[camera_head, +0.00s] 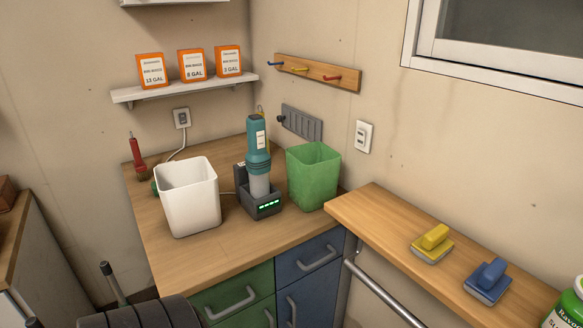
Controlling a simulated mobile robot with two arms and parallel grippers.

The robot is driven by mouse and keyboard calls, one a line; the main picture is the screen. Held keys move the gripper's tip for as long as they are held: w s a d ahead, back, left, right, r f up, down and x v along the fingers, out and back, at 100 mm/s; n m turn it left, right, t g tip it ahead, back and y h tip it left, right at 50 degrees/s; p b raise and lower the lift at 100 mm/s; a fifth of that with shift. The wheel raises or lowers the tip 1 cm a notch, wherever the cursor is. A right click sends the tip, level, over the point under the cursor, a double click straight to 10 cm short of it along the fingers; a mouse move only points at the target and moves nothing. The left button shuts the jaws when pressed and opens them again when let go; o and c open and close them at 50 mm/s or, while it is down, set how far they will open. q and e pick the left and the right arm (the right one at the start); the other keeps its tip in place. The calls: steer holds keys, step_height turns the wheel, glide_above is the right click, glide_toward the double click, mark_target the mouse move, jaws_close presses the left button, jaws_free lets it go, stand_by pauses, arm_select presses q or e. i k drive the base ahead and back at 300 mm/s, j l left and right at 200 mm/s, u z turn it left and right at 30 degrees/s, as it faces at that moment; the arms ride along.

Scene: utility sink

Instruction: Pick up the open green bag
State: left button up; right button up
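The open green bag (313,180) stands upright at the back right of the wooden counter, near the wall. It looks like a square, open-topped green container. A teal handheld device (258,150) in a dark charging dock (264,205) stands just left of it.
A white bin (190,200) stands left of the dock on the counter (175,262). Yellow (432,243) and blue (488,282) scrub brushes lie on the right-hand wooden shelf (378,225). The counter's front strip is clear.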

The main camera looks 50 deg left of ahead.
mark_target(313, 168)
steer(key=u, duration=1.55)
